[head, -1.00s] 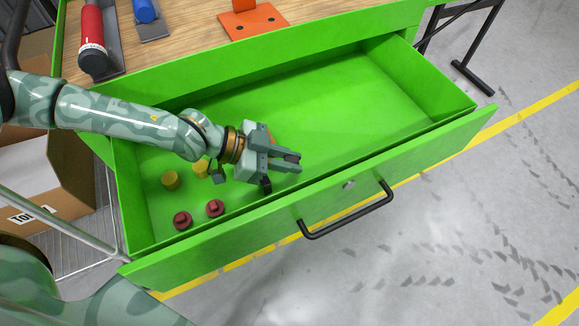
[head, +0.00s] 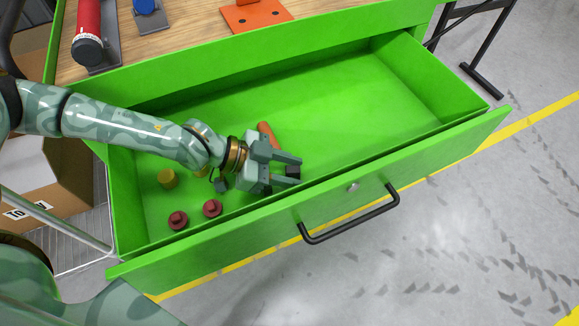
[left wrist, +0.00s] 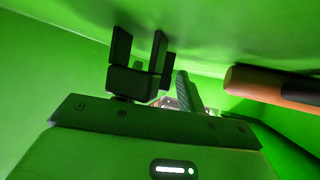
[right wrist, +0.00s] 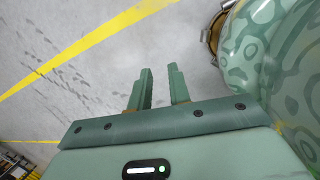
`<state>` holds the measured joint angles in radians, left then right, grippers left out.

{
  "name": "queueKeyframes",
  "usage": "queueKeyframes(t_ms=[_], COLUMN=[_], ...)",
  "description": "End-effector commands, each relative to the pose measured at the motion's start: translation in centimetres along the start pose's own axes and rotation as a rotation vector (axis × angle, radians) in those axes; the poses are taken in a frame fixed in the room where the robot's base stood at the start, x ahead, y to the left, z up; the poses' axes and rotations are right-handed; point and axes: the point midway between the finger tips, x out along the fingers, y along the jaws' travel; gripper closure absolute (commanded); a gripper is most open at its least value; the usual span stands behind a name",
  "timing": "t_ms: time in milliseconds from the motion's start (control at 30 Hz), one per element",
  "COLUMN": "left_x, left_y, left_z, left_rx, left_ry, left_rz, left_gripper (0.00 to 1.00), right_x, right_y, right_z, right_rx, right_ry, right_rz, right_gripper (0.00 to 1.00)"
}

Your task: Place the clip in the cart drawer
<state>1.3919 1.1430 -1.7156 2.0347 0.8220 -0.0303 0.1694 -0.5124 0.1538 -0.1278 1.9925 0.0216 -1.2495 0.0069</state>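A dark clip-like piece with two upright prongs (left wrist: 138,75) shows in the left wrist view, just past the gripper plate. In the head view a small dark piece (head: 292,171) sits between the fingertips. My left gripper (head: 289,170) is low inside the open green cart drawer (head: 340,100), with its fingers spread apart. Whether the piece still touches a finger or rests on the drawer floor cannot be told. My right gripper (right wrist: 160,90) is open and empty above the grey floor, outside the drawer.
In the drawer lie an orange-handled tool (head: 267,133) by the left gripper, dark red knobs (head: 178,220) and yellow pieces (head: 168,179). The drawer's right half is clear. A red cylinder (head: 88,30) and orange bracket (head: 257,16) stand on the wooden top.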

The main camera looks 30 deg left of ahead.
Motion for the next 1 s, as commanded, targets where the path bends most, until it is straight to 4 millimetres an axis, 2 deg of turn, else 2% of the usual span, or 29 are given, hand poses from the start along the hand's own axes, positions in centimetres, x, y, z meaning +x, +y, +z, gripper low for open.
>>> queueKeyframes(t_ms=[433,667,1000], left_x=[-0.5,-3.8,-6.8], left_y=[0.0,-0.2,0.0], left_z=[-0.3,-0.8,-0.7], left_rx=[0.001,0.006,0.003], left_ry=[-0.001,0.001,0.002], left_rz=[-0.001,-0.006,-0.004], left_gripper=[0.61,0.61,0.61], right_x=[-0.1,3.1,7.4], right_y=[0.0,-3.6,-10.5], right_z=[-0.1,2.1,8.1], right_rx=[0.002,0.028,0.111], right_ry=[0.005,-0.008,-0.038], right_rz=[0.001,-0.071,-0.191], right_gripper=[0.81,0.81,0.81])
